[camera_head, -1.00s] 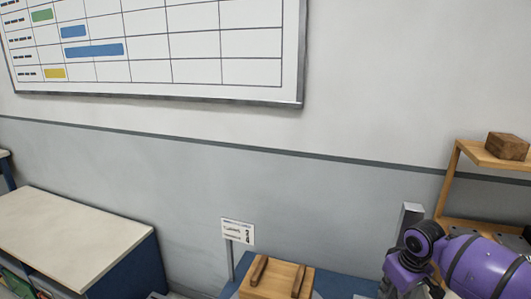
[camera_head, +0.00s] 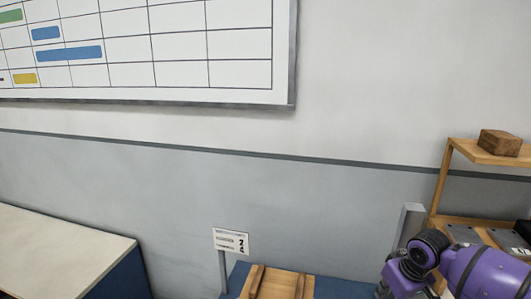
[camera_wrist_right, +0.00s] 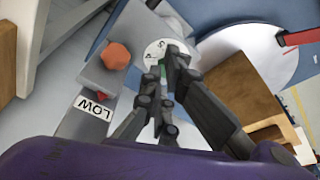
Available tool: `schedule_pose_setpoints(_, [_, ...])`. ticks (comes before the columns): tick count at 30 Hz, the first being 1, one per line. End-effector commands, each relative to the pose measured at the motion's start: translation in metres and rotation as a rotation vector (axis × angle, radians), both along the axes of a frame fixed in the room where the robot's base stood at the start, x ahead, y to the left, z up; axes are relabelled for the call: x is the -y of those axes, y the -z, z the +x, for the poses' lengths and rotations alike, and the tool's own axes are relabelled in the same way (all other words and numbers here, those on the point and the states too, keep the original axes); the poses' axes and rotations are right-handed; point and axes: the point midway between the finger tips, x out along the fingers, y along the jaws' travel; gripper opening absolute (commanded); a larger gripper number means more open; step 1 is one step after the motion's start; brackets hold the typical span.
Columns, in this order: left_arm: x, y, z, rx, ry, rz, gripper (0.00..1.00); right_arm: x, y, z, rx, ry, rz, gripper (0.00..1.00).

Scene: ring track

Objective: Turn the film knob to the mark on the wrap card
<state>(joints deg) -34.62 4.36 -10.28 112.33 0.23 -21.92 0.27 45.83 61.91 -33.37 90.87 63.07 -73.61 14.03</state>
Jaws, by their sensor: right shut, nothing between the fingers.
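The wrap card (camera_head: 230,242) stands on a post at the bottom of the head view; a large 2 shows on it, and the smaller print is unreadable. In the right wrist view a white round dial (camera_wrist_right: 153,48) with dark marks and a bit of green sits on a grey housing (camera_wrist_right: 128,22). An orange-red knob (camera_wrist_right: 117,55) is on the same housing. I cannot tell which of these is the film knob. My right gripper (camera_wrist_right: 170,62) is shut and empty, its fingertips over the dial and hiding part of it; contact is unclear. My left gripper is out of view.
A LOW label (camera_wrist_right: 94,107) lies below the orange-red knob. A white disc (camera_wrist_right: 245,55) with a red-handled part and a wooden block (camera_wrist_right: 238,88) are right of my fingers. A wooden shelf (camera_head: 490,153) stands at right, a pale-topped bench (camera_head: 60,250) at left.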

Motion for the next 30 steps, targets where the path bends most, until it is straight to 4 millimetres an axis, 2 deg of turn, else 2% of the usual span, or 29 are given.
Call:
schedule_pose_setpoints(1, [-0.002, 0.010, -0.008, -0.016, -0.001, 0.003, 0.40, 0.000, 0.017, -0.002, -0.011, -0.001, 0.000, 0.00])
schedule_pose_setpoints(3, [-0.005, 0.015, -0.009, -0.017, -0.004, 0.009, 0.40, 0.000, 0.027, -0.002, -0.011, 0.000, -0.001, 0.00])
schedule_pose_setpoints(7, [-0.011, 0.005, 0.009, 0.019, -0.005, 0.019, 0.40, -0.001, 0.035, -0.001, -0.005, 0.000, 0.002, 0.00])
schedule_pose_setpoints(12, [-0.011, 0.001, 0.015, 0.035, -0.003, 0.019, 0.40, -0.001, 0.046, 0.000, -0.001, 0.000, 0.002, 0.00])
schedule_pose_setpoints(30, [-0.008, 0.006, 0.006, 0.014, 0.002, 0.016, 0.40, -0.002, 0.049, 0.000, -0.004, 0.000, 0.001, 0.00])
